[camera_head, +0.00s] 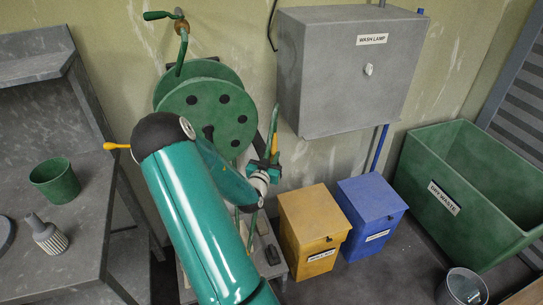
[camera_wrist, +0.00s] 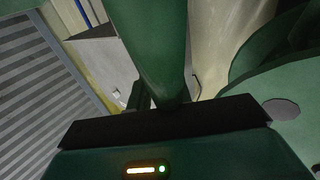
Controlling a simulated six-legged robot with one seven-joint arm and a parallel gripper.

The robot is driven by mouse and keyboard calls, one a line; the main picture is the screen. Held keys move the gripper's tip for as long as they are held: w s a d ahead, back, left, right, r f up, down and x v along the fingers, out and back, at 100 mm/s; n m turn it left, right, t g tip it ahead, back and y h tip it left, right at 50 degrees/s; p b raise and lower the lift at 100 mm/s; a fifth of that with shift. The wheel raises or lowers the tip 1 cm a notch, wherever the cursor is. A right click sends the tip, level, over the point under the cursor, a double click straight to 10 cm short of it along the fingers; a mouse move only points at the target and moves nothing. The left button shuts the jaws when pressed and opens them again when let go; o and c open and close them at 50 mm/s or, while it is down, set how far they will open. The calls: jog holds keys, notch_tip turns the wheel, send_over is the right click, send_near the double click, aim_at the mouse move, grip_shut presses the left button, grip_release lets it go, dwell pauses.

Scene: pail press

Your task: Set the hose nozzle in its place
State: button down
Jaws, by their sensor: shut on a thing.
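In the wrist view the nozzle (camera_wrist: 160,45) is a broad green tube rising from between my dark jaws (camera_wrist: 165,108). A green length hangs below my gripper, but I cannot tell where nozzle and hose meet. My arm hides part of the reel. I cannot make out a holder for the nozzle.
The grey wash lamp box (camera_head: 345,75) hangs close, up and right. Yellow (camera_head: 312,225) and blue (camera_head: 370,215) bins stand below it, and a green dry waste crate (camera_head: 437,165) at right. A grey bench (camera_head: 95,225) at left bears a green cup (camera_head: 55,182) and a ribbed grey bottle (camera_head: 47,236).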

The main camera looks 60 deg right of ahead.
jog(key=shift+f, duration=0.25)
jog(key=shift+f, duration=0.25)
jog(key=c, duration=1.2)
grip_release()
jog(key=a, duration=0.4)
jog(key=s+a, duration=0.1)
jog(key=a, duration=0.8)
jog(key=shift+s+a+f, duration=0.1)
jog(key=shift+s+a, duration=0.3)
